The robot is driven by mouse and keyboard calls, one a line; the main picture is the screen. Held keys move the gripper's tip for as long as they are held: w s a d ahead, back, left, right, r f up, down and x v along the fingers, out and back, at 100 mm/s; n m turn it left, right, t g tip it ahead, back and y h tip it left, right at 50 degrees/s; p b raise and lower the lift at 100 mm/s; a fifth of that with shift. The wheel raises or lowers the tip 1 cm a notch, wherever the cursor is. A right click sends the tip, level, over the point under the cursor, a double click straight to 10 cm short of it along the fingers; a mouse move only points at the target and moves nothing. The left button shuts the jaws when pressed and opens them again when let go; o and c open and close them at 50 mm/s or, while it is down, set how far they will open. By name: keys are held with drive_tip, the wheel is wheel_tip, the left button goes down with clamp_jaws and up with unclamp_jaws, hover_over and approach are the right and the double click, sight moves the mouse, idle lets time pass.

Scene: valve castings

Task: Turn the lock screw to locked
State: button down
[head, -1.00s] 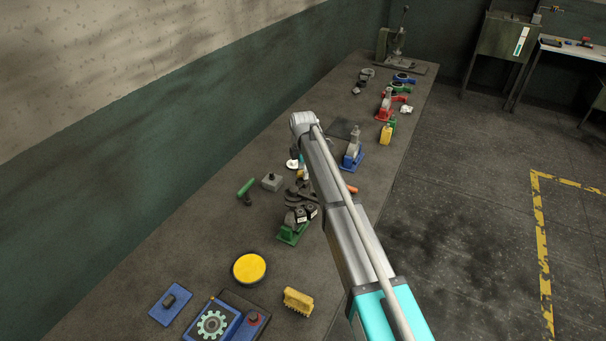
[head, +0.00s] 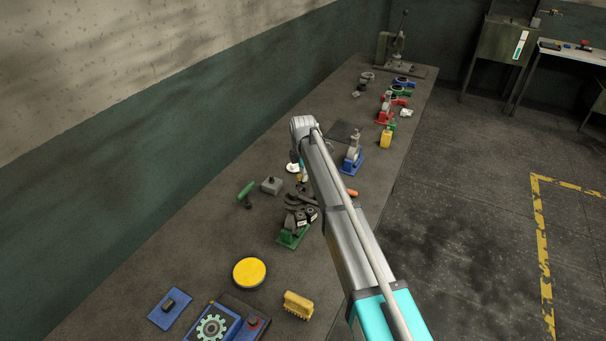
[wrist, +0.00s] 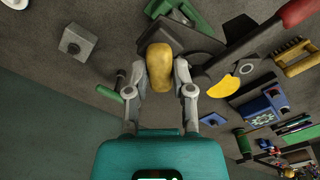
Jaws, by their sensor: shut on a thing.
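In the wrist view my gripper (wrist: 160,82) has its two grey fingers closed on either side of a mustard-yellow, rounded, handle-like piece (wrist: 160,68). Its far end is over a dark casting and a green base (wrist: 195,15); I cannot tell whether it touches them. The lock screw cannot be made out for certain; the held piece may hide it. In the head view my arm hides most of the gripper. A green fixture (head: 292,236) with dark parts stands on the bench beside my arm.
A grey block (wrist: 78,42) and a green-handled tool (wrist: 108,93) lie near the gripper. A red handle (wrist: 292,14) crosses the upper right. A yellow disc (head: 249,272), a yellow brush (head: 298,305) and a blue gear unit (head: 215,325) occupy the near bench. A blue fixture (head: 353,160) stands farther back.

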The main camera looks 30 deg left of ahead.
drive_tip(key=shift+m, duration=0.5)
drive_tip(key=m, duration=1.2)
drive_tip(key=shift+m, duration=0.3)
drive_tip(key=m, duration=1)
drive_tip(key=shift+m, duration=1.6)
drive_tip(key=shift+w, duration=0.1)
